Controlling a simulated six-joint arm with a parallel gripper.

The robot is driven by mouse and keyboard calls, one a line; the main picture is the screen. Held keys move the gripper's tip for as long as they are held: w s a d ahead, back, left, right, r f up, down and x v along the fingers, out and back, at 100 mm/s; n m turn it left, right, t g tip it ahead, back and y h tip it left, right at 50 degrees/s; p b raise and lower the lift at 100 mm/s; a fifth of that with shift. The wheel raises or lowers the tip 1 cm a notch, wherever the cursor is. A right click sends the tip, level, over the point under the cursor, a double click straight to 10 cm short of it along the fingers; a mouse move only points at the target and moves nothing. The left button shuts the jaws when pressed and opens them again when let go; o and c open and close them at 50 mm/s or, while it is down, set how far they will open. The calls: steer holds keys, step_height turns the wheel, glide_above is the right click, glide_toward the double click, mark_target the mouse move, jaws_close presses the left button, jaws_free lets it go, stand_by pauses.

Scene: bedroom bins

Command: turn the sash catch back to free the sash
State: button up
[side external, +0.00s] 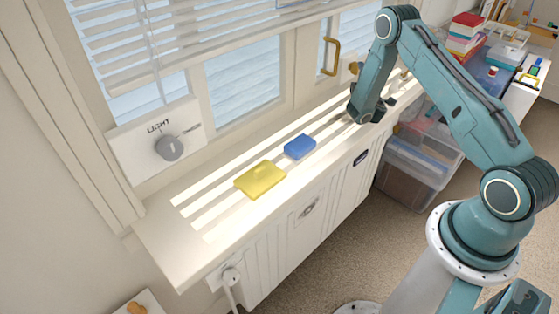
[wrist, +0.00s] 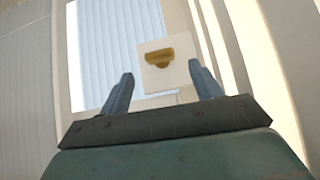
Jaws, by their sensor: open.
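The sash catch (wrist: 158,58) is a small brass piece on a pale square plate (wrist: 180,75) in the wrist view, ahead of my gripper. In the side external view a bit of brass, likely the catch (side external: 354,67), shows just left of my wrist, partly hidden by it. My gripper (wrist: 160,82) is open, and its two blue-grey fingers stand on either side of the plate in the picture. Nothing is between the fingertips, and the catch appears beyond them. The window sash has a brass pull handle (side external: 331,56) to the left of my wrist.
A yellow pad (side external: 260,180) and a blue block (side external: 300,147) lie on the sill (side external: 165,232). A light dial (side external: 169,147) is on the wall panel at left. Blinds (side external: 150,45) hang over the window. Clear plastic bins (side external: 412,170) stand beyond the cabinet.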

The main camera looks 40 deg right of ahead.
steer(key=shift+s+a, duration=0.3)
steer(key=shift+a, duration=0.05)
step_height(320, 180, up, 7)
stand_by(0.5)
steer(key=shift+r, duration=0.15)
